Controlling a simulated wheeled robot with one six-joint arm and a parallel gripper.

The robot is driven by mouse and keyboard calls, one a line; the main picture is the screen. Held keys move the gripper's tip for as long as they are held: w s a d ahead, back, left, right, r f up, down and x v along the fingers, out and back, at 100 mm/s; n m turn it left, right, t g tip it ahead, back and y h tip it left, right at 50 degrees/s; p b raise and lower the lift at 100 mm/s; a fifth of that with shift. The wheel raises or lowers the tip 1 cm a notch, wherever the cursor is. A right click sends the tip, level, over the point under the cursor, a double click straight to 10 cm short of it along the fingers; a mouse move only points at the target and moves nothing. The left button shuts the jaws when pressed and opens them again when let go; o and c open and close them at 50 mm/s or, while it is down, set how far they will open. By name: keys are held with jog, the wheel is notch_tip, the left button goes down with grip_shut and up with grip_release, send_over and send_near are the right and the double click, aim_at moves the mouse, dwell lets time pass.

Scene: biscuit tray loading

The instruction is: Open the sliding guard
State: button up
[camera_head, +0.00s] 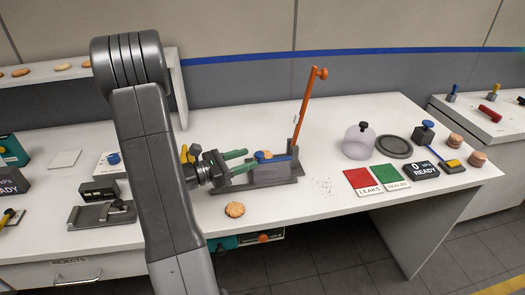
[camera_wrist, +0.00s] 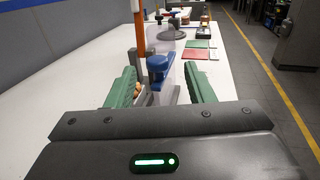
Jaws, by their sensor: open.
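A grey fixture (camera_head: 279,174) with a tall orange lever (camera_head: 310,100) stands on the white table, right of my gripper (camera_head: 248,160). A blue knob (camera_head: 263,155) sits at its near end. In the wrist view, the blue knob (camera_wrist: 157,66) is between the green fingers of my gripper (camera_wrist: 160,72), with gaps on both sides. A pale, see-through panel (camera_wrist: 172,80) stands beside the knob; I cannot tell for sure that it is the sliding guard. My gripper is open and holds nothing. Biscuits (camera_wrist: 138,88) show partly behind the left finger.
A biscuit (camera_head: 235,209) lies on the table in front of the fixture. To the right are a clear dome (camera_head: 360,141), a dark round plate (camera_head: 394,146), red (camera_head: 362,182) and green (camera_head: 391,174) cards and a READY display (camera_head: 423,170). A second grey fixture (camera_head: 101,215) stands at left.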

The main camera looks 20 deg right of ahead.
aim_at(257, 154)
jog(key=d, duration=0.4)
jog(key=shift+w+d+r+p, duration=0.1)
jog(key=shift+w+d+p, duration=0.2)
jog(key=shift+p, duration=0.1)
jog(key=shift+d+p, duration=0.3)
jog(key=shift+d, duration=1.1)
grip_shut()
